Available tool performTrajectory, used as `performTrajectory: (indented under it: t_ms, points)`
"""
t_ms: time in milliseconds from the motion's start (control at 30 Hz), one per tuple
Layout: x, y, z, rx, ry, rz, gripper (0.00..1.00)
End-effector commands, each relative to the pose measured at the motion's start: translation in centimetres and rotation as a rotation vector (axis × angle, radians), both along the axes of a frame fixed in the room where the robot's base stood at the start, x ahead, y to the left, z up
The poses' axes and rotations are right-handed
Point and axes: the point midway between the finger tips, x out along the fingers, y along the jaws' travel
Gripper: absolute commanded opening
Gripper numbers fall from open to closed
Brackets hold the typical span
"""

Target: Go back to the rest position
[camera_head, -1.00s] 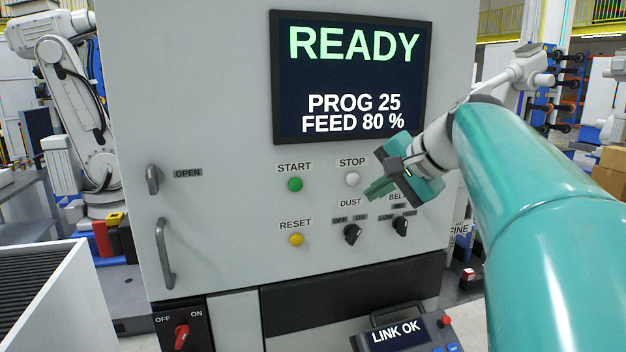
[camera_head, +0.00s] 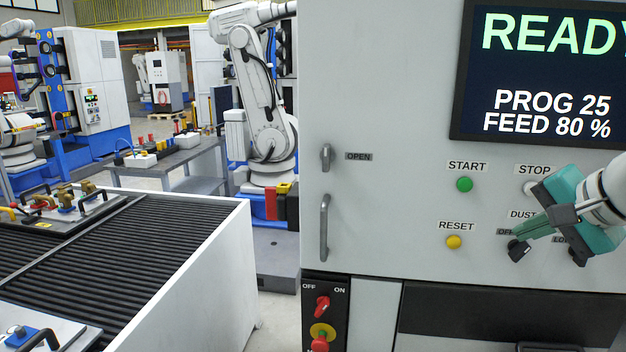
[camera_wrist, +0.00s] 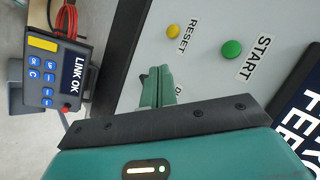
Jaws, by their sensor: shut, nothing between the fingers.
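My gripper (camera_head: 522,236) is at the right of the head view, in front of the grey machine panel (camera_head: 400,215). Its teal fingers are together with nothing between them, and they point left and down across the DUST switch area. Whether the fingertips touch the panel cannot be told. In the wrist view the shut fingers (camera_wrist: 158,88) cover part of the panel near the DUST label. The green START button (camera_head: 464,184) and yellow RESET button (camera_head: 453,242) are left of my gripper. The gripper partly hides the STOP button (camera_head: 530,188) and the knobs below.
A screen (camera_head: 545,75) reads READY, PROG 25, FEED 80 %. Handles (camera_head: 324,228) project from the panel, and a red OFF/ON switch (camera_head: 322,306) sits below. A white-sided roller conveyor (camera_head: 215,270) stands at left. The wrist view shows a LINK OK pendant (camera_wrist: 58,75).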

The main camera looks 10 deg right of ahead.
Motion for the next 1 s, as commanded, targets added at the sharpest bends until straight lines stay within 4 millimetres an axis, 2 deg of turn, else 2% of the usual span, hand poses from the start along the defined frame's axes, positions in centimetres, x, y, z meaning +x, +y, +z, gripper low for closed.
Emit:
performTrajectory:
  t_ms: [33, 200, 300, 400, 500, 600, 1000]
  points:
    - [-0.1, 2.9, -1.7, -0.041, 0.026, 0.072, 0.0]
    - [-2.0, 12.2, -8.9, -0.266, 0.119, 0.352, 0.0]
    - [-4.2, 16.7, -13.3, -0.431, 0.155, 0.532, 0.0]
    - [-6.6, 19.8, -17.2, -0.591, 0.175, 0.694, 0.0]
    - [-8.2, 21.4, -19.8, -0.702, 0.182, 0.803, 0.0]
    - [-8.9, 22.0, -21.0, -0.759, 0.184, 0.852, 0.0]
    - [-9.0, 22.0, -21.2, -0.765, 0.186, 0.857, 0.0]
